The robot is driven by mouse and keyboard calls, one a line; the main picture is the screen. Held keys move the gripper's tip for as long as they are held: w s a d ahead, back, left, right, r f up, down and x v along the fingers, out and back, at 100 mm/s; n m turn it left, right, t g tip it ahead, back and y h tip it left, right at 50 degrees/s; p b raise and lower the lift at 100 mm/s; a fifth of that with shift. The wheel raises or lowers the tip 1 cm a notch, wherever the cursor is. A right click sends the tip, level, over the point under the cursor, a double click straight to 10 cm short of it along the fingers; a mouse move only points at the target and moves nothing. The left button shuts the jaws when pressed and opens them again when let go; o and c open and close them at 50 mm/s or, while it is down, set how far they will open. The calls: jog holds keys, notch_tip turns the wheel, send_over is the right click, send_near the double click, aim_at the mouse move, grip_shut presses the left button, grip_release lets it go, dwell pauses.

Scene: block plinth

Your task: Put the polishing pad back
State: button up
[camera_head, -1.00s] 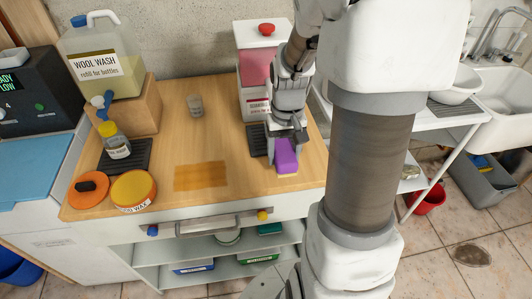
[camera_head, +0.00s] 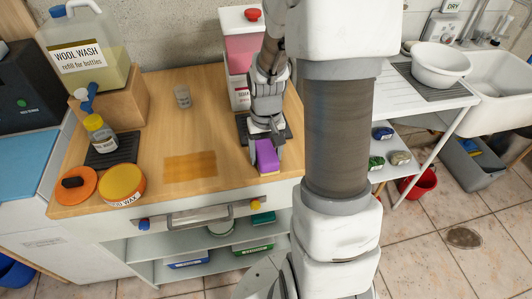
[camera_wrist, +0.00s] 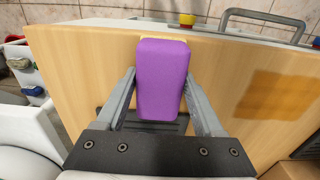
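A purple block-shaped pad (camera_head: 267,157) with a pale underside is at the front right of the wooden tabletop; I take it to be the polishing pad. It also shows large in the wrist view (camera_wrist: 162,78). My gripper (camera_head: 264,137) points down over it, its fingers against the pad's two sides in the wrist view (camera_wrist: 161,85). Whether the pad touches the wood or hangs just above it I cannot tell. A dark ribbed mat (camera_head: 286,131) lies behind the pad, partly hidden by my gripper.
A pink-filled dispenser (camera_head: 238,65) stands behind my gripper. A darker amber patch (camera_head: 190,167) marks the tabletop. A clear cup (camera_head: 183,96) stands farther back.

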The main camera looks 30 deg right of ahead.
jog(key=o, duration=0.3)
jog(key=shift+r, duration=0.1)
